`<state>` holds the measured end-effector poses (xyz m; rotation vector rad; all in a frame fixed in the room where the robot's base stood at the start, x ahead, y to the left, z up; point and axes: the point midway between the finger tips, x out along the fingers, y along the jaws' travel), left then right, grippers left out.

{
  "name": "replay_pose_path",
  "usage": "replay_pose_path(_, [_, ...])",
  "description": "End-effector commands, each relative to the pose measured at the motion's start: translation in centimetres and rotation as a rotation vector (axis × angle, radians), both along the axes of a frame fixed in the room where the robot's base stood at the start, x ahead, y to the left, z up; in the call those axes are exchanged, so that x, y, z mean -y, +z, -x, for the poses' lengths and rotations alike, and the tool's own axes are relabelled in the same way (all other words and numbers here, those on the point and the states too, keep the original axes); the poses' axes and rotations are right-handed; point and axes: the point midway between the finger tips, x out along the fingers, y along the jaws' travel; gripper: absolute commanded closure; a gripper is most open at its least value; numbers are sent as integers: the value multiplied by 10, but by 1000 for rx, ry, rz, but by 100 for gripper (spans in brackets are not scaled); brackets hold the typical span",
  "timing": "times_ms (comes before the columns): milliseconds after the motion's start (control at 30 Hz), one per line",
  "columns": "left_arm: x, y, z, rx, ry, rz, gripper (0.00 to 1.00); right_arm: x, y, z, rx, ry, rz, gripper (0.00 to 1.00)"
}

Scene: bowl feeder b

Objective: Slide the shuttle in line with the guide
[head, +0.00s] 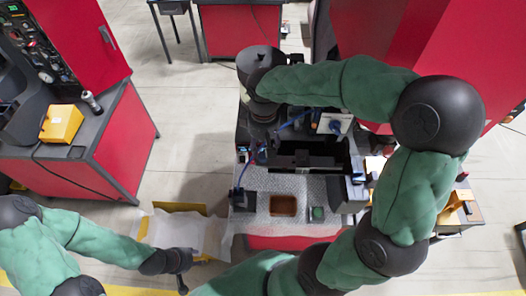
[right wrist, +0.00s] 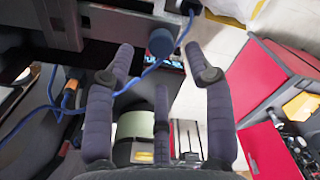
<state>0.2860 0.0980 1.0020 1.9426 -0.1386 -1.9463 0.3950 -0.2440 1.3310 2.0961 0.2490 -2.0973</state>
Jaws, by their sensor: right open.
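The feeder machine (head: 293,190) stands in the middle of the head view, with a dark slotted section (head: 300,160) across it. I cannot tell for sure which parts are the shuttle and the guide. The right wrist view shows a grey metal bar (right wrist: 122,24) with a round blue knob (right wrist: 160,42) by it. My right gripper (right wrist: 158,54) is open, its dark padded fingers spread to either side of the knob, with no clear contact. In the head view my right gripper (head: 260,152) points down at the machine's left side, mostly hidden by my wrist. My left gripper (head: 183,280) is low at the left, away from the machine, its jaws too small to judge.
Blue cables (right wrist: 52,98) hang close to the right gripper's fingers. A red cabinet (head: 105,150) with a yellow box (head: 61,124) stands at the left. A pale sheet-lined tray (head: 185,232) lies beside my left gripper. Open floor (head: 185,95) lies between cabinet and machine.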

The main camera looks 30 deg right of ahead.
Motion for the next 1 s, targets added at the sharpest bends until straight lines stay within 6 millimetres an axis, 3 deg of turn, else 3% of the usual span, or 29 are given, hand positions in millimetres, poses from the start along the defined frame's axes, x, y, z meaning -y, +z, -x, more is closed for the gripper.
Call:
replay_pose_path(100, [0, 2, -1, 1, 0, 0, 60, 0, -20, 1, -4, 0, 1, 46])
replay_pose_path(300, [0, 4, -1, 1, 0, 0, 60, 1, -43, 0, -2, -1, 1, 46])
replay_pose_path(700, [0, 4, -1, 1, 0, 0, 60, 0, -51, 0, 1, 0, 0, 46])
replay_pose_path(767, [0, 4, -1, 1, 0, 0, 60, 0, -51, 0, 1, 0, 0, 57])
replay_pose_path(900, [0, 4, -1, 1, 0, 0, 60, 0, -51, 0, 0, 0, 0, 97])
replay_pose_path(1000, [0, 4, -1, 1, 0, 0, 60, 0, -51, 0, 0, 0, 0, 100])
